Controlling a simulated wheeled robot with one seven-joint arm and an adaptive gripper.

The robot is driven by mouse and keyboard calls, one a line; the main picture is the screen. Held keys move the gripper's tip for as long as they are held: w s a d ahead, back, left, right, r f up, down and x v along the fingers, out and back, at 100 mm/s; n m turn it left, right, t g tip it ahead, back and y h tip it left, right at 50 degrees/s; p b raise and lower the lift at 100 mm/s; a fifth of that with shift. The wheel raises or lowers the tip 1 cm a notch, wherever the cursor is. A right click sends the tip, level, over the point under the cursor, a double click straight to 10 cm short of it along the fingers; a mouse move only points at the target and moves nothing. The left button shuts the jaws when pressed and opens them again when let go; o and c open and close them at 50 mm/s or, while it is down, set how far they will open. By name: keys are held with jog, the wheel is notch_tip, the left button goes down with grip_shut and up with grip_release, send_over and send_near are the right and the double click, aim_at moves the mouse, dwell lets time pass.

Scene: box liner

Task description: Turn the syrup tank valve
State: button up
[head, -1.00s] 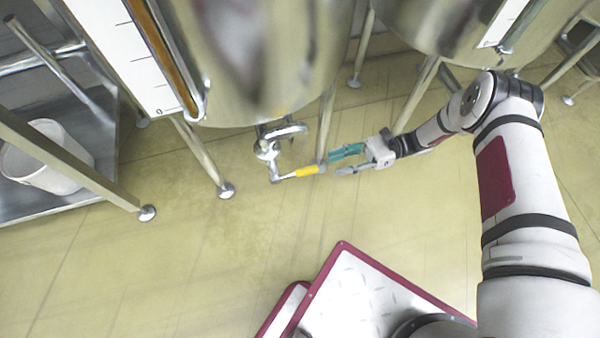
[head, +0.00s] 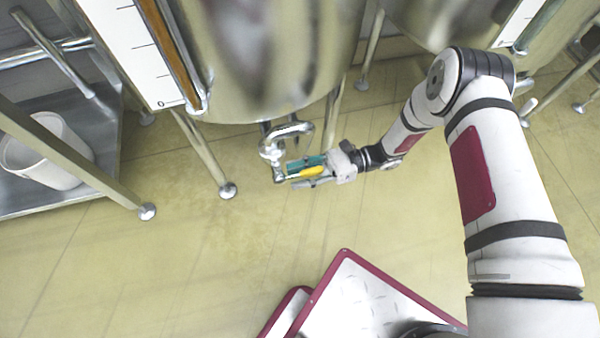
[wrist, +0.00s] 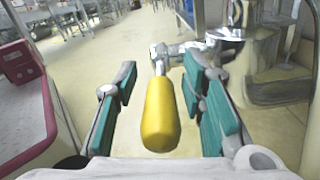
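The syrup tank (head: 265,60) is a shiny metal cylinder at the top of the head view, with a curved outlet pipe and valve (head: 272,148) below it. The valve's yellow handle (head: 312,171) points right, toward my gripper (head: 308,173). In the wrist view the yellow handle (wrist: 161,115) lies between the two teal-padded fingers of my gripper (wrist: 162,98). The fingers are open, with a gap on each side of the handle. The valve body (wrist: 185,52) shows beyond the handle in the wrist view.
Metal tank legs (head: 205,155) stand around the valve. A second tank (head: 445,30) is at the upper right. The yellowish floor below the valve is clear.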

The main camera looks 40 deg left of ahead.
grip_shut()
jog(key=shift+r, duration=0.1)
